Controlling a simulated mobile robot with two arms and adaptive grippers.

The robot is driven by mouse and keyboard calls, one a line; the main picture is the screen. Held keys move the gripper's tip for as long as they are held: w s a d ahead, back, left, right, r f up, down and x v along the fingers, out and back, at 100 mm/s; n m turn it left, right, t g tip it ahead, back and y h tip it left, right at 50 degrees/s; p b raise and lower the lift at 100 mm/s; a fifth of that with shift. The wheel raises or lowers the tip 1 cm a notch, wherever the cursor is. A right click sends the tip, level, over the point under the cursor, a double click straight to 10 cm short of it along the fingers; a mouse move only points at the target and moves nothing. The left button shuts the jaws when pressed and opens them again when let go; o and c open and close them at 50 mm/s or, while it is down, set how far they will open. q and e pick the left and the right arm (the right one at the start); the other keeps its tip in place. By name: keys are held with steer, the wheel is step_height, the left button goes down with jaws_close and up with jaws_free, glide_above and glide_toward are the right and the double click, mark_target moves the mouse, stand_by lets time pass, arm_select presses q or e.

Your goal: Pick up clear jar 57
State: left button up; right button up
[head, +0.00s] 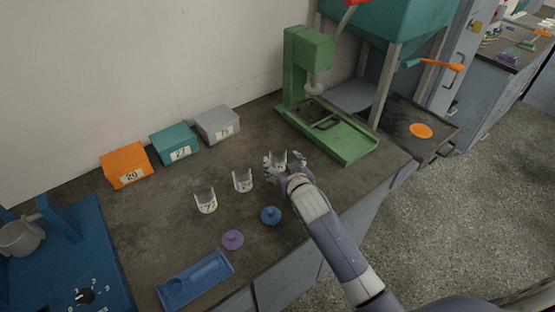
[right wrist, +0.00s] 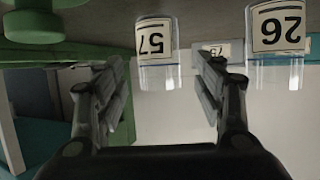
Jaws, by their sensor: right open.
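Clear jar 57 (head: 279,157) stands on the dark bench at the right end of a row of three clear jars. My right gripper (head: 277,164) is open around or just in front of it. In the right wrist view, which is upside down, jar 57 (right wrist: 157,45) with its white label shows between the two open fingers (right wrist: 158,68), with a gap on each side. Contact is not visible. The jar's lower part is partly hidden by the gripper in the head view. My left gripper is not in view.
Jar 26 (head: 243,181) stands close by on the left, also in the right wrist view (right wrist: 277,45). Another clear jar (head: 205,202) is further left. Blue (head: 270,215) and purple (head: 232,239) lids lie in front. A green press (head: 345,143) stands behind right; numbered boxes (head: 125,166) line the wall.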

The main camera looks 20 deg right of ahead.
mark_target(280, 161)
steer(key=shift+x, duration=1.05)
steer(key=shift+p+x, duration=0.3)
steer(key=shift+x, duration=1.6)
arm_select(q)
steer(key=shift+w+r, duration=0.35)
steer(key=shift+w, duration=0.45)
arm_select(e)
steer(key=shift+s+f, duration=0.1)
steer(key=shift+f, duration=0.05)
steer(key=shift+c, duration=0.5)
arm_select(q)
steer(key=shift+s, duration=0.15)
arm_select(e)
steer(key=c, duration=1.1)
